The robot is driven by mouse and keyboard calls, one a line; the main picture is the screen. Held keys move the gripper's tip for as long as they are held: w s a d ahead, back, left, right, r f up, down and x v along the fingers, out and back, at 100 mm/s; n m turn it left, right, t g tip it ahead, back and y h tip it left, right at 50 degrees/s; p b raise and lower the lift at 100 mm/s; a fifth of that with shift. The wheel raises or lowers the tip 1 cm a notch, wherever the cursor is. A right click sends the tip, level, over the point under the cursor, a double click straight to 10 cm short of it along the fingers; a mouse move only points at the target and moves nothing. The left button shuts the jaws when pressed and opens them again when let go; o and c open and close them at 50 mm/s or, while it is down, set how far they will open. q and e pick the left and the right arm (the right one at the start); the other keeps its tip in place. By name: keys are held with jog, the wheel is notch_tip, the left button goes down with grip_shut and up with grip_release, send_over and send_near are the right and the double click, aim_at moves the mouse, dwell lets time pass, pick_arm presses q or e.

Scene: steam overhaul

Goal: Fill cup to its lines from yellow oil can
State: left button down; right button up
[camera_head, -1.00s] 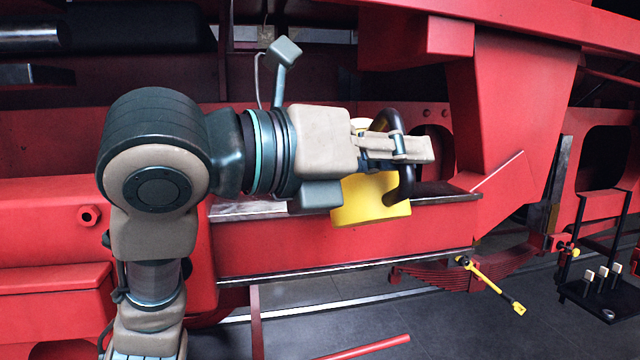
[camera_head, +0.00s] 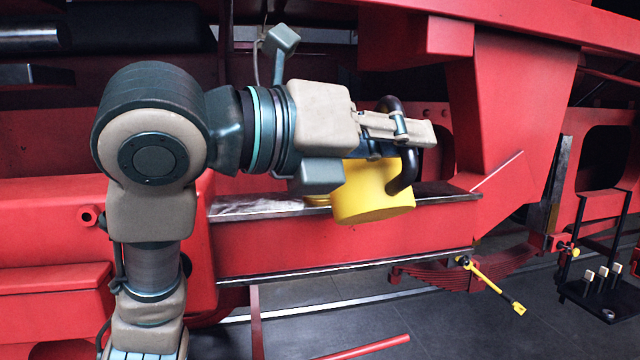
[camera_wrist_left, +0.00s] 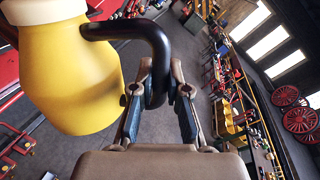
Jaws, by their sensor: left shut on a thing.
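The yellow oil can (camera_head: 372,195) hangs from its black curved handle in front of the red frame and looks tilted. My left gripper (camera_head: 418,133) is shut on that handle. In the left wrist view the can (camera_wrist_left: 70,75) stands to the left with its cream top, and the black handle (camera_wrist_left: 158,60) passes between the fingers (camera_wrist_left: 165,85). In the head view the gripper and wrist hide the can's top. A small yellow piece (camera_head: 316,199) shows beside the can, under my wrist; I cannot tell what it is. I cannot make out the cup. My right gripper is not in view.
A red frame beam with a bare metal ledge (camera_head: 245,210) runs behind and below the can. A red bracket (camera_head: 505,120) stands to its right. A yellow and black tool (camera_head: 490,285) and a dark tray (camera_head: 590,298) are at the lower right.

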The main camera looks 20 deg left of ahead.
aim_at(393, 188)
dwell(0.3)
pick_arm(q)
notch_tip(393, 188, down, 9)
jog(key=m+t+b, duration=0.1)
jog(key=m+b, duration=0.2)
jog(key=m, duration=0.2)
jog(key=shift+a+f+h, duration=0.2)
jog(key=shift+a+h, duration=0.1)
jog(key=shift+a, duration=0.05)
jog(key=shift+w+d+r, duration=0.15)
jog(key=shift+r+n+p, duration=0.4)
jog(key=shift+r+p, duration=0.7)
jog(key=shift+r, duration=0.05)
jog(key=shift+r+n+p, duration=0.45)
jog(key=shift+r+n, duration=0.15)
jog(key=shift+r, duration=0.35)
jog(key=shift+d+r+n+g, duration=0.1)
jog(key=shift+r+n+g, duration=0.2)
jog(key=shift+r+n, duration=0.95)
jog(key=shift+r+n+g, duration=0.3)
jog(key=shift+r+n, duration=0.15)
jog(key=shift+r, duration=1.45)
